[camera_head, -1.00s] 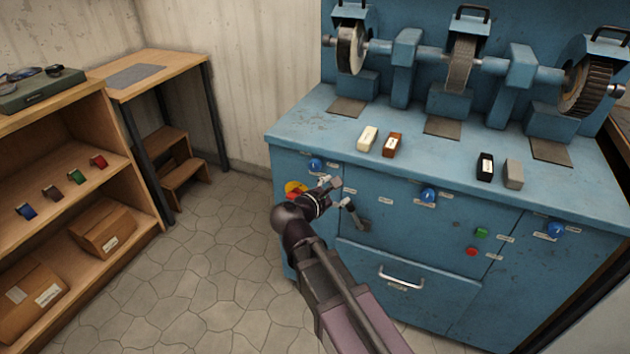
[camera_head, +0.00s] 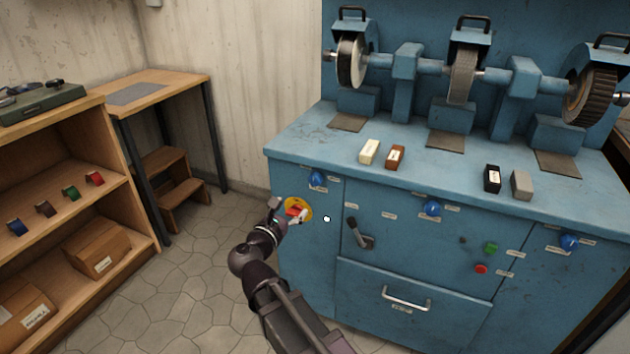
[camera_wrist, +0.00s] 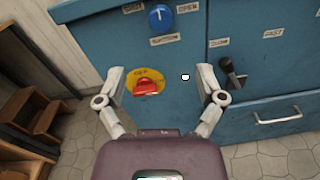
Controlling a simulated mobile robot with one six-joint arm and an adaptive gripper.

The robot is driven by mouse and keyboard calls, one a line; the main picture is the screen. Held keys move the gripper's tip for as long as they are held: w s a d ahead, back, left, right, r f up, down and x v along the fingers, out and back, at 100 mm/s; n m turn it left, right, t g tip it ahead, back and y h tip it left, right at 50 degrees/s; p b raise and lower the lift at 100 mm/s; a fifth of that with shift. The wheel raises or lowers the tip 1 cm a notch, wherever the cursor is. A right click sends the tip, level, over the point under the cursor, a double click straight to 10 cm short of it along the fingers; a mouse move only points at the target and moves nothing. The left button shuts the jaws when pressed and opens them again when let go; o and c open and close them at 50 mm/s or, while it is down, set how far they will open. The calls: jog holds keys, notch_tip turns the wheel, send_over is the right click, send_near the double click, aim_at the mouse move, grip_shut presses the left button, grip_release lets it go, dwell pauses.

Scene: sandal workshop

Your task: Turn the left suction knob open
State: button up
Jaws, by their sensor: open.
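The left suction knob (camera_head: 316,178) is a round blue knob at the top of the blue machine's left front panel. In the wrist view the blue knob (camera_wrist: 158,18) is near the top, with a white mark near its upper middle. A label to its right reads OPEN, and another label is at its left. My gripper (camera_head: 289,209) is open and empty, below the knob and apart from it. In the wrist view its spread fingers (camera_wrist: 160,72) stand either side of a red switch on a yellow disc (camera_wrist: 147,86). I cannot tell whether they touch the panel.
A dark lever (camera_head: 360,234) is right of my gripper. Blue knobs (camera_head: 432,208) (camera_head: 569,242), green and red buttons and a drawer handle (camera_head: 406,300) are further right. A wooden shelf (camera_head: 128,205) stands left. Grinding wheels sit above the worktop (camera_head: 430,160).

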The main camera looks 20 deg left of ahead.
aim_at(313, 181)
jog(key=w, duration=0.4)
jog(key=w+d, duration=0.1)
jog(key=w, duration=0.8)
jog(key=shift+w+d, duration=0.3)
jog(key=shift+c, duration=0.2)
jog(key=c, duration=1.1)
